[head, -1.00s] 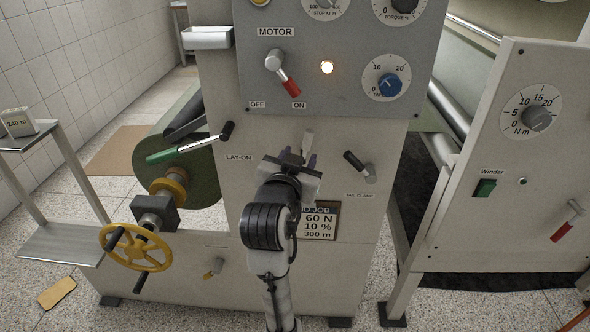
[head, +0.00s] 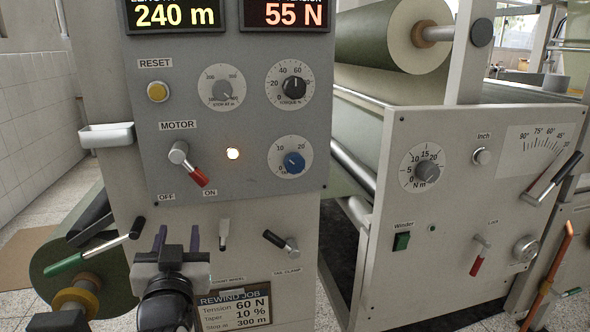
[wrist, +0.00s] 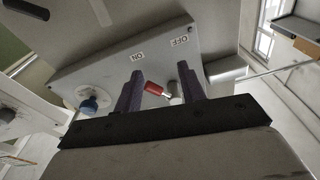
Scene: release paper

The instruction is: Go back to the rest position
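My gripper (head: 177,240) is in front of the lower part of the grey machine panel, its two purple fingers pointing up and apart. It is open with nothing between the fingers. In the wrist view, my gripper (wrist: 160,88) shows both fingers spread, with the red-tipped motor lever (wrist: 157,89) visible beyond the gap. In the head view the motor lever (head: 189,163) points down right toward ON, above my gripper, and the lamp (head: 233,153) beside it is lit.
The lay-on lever (head: 95,247) with its green grip is left of my gripper. A small white lever (head: 224,234) and the tail clamp lever (head: 282,244) are right of it. The winder cabinet (head: 440,250) stands further right. Displays read 240 m and 55 N.

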